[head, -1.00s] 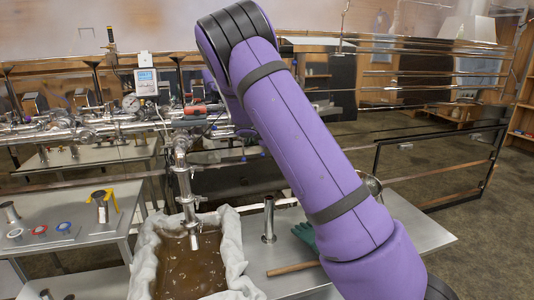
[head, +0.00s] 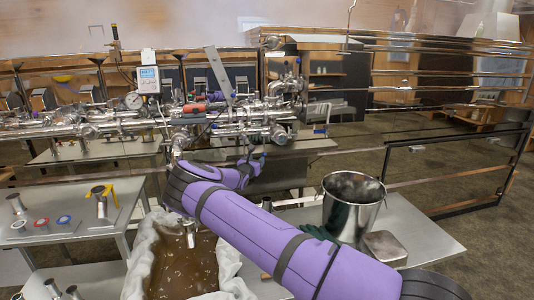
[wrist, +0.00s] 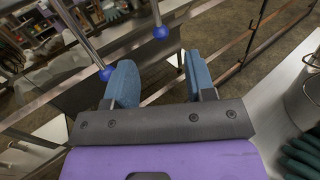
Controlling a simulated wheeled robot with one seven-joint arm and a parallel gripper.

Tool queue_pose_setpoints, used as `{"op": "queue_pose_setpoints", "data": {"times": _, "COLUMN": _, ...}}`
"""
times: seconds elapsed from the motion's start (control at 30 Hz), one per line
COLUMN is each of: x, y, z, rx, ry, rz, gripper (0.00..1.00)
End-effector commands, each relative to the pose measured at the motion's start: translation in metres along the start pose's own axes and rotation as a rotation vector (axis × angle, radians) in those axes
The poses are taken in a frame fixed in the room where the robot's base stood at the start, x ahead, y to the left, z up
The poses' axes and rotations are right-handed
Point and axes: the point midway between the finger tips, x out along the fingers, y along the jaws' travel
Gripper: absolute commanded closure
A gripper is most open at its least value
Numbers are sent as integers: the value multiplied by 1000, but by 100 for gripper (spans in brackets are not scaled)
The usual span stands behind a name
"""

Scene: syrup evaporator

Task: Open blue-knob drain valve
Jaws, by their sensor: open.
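Two round blue knobs on thin metal rods show in the wrist view. One (wrist: 160,32) is beyond the gap between my fingers, near the top. The other (wrist: 105,73) is at the outer left side of my left finger; I cannot tell whether they touch. I cannot tell which belongs to the drain valve. My gripper (wrist: 160,82) is open, its two blue-padded fingers apart with nothing between them. In the head view, the steel pipework with valves (head: 225,135) stands behind my purple arm, and the knobs are too small to make out surely.
A cloth-lined tub (head: 232,278) of brown liquid sits below the pipework. A steel pot (head: 353,210) and a metal box (head: 384,248) stand on the right table. A green glove shows in the wrist view (wrist: 300,155). A side table (head: 75,205) is at left.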

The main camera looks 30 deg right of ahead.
Motion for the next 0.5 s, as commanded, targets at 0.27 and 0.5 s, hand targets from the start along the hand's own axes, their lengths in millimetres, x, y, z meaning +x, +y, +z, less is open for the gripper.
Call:
{"op": "queue_pose_setpoints", "data": {"times": 0.27, "x": 21, "y": 2, "z": -3, "rx": -15, "ry": -3, "rz": 8, "gripper": 50}}
{"op": "queue_pose_setpoints", "data": {"times": 0.5, "x": 64, "y": 2, "z": -3, "rx": -12, "ry": -2, "rz": 7, "gripper": 50}}
